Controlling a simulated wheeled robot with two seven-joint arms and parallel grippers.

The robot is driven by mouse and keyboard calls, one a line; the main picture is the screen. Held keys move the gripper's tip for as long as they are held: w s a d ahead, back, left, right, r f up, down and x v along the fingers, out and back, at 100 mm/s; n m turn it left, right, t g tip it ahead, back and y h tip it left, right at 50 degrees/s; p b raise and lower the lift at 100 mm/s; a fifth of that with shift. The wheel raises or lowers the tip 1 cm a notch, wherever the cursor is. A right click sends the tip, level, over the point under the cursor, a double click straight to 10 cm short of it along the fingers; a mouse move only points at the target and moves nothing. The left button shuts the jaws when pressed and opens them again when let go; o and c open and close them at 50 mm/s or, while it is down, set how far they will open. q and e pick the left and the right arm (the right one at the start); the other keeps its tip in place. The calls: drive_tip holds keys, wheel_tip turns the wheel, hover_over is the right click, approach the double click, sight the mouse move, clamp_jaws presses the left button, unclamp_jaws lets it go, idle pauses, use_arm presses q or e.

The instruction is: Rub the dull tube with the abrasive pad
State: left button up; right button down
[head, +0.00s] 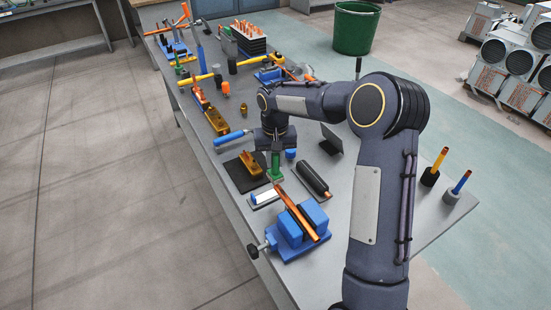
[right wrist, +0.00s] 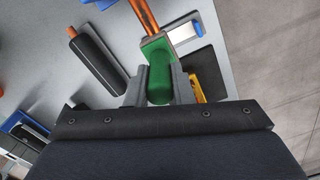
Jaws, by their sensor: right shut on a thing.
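A copper-coloured tube (head: 297,212) is clamped at a slant in a blue vise (head: 288,228) near the table's front end. Its upper part also shows in the right wrist view (right wrist: 145,16). My right gripper (head: 276,160) is shut on a green block (right wrist: 159,78) with a paler, grey-green front (right wrist: 156,47), which looks like the abrasive pad. The green block also shows in the head view (head: 276,170), just beyond the tube's far end. In the right wrist view the pad's front meets or overlaps the tube's end; I cannot tell whether they touch. My left gripper is out of view.
A black cylinder with an orange end (head: 313,180) lies right of the pad. A white-and-blue piece (head: 266,197) lies left of the tube. A dark mat (head: 236,172) holds a yellow-brown block (head: 250,164). Two upright tools (head: 431,175) (head: 452,195) stand at the right edge.

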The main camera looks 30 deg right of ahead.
drive_tip(key=shift+f, duration=0.75)
drive_tip(key=shift+f, duration=0.3)
drive_tip(key=shift+s, duration=0.15)
drive_tip(key=shift+s+d, duration=0.15)
drive_tip(key=shift+s, duration=1.95)
drive_tip(key=shift+s+d, duration=0.15)
drive_tip(key=shift+s, duration=1.9)
drive_tip(key=shift+w+r, duration=0.15)
drive_tip(key=shift+r, duration=0.95)
